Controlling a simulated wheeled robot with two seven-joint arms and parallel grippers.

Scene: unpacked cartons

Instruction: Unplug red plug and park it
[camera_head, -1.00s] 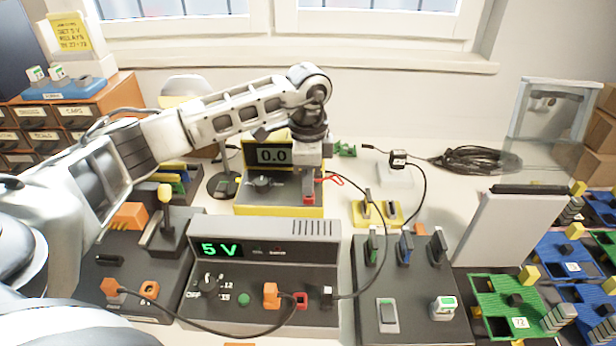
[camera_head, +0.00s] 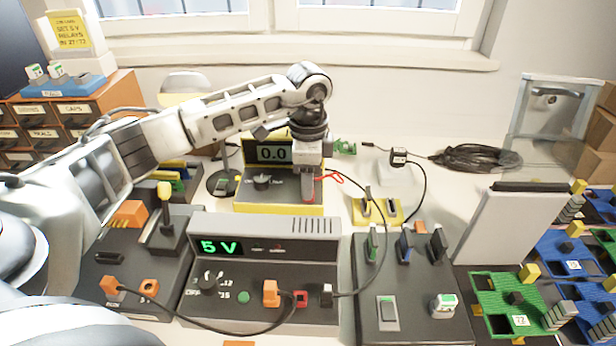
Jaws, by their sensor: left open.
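A red plug (camera_head: 308,200) stands at the front right of the yellow-framed meter (camera_head: 276,209), which reads 0.0. A red lead (camera_head: 330,179) curls away beside it. My left gripper (camera_head: 308,187) points down over the red plug with its jaws open. Its fingers hide most of the plug, and I cannot tell whether they touch it. A red socket (camera_head: 300,299) sits on the front of the grey power supply (camera_head: 318,259), which shows 5 V. My right gripper is out of view.
Green and blue trays (camera_head: 515,318) fill the right side.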

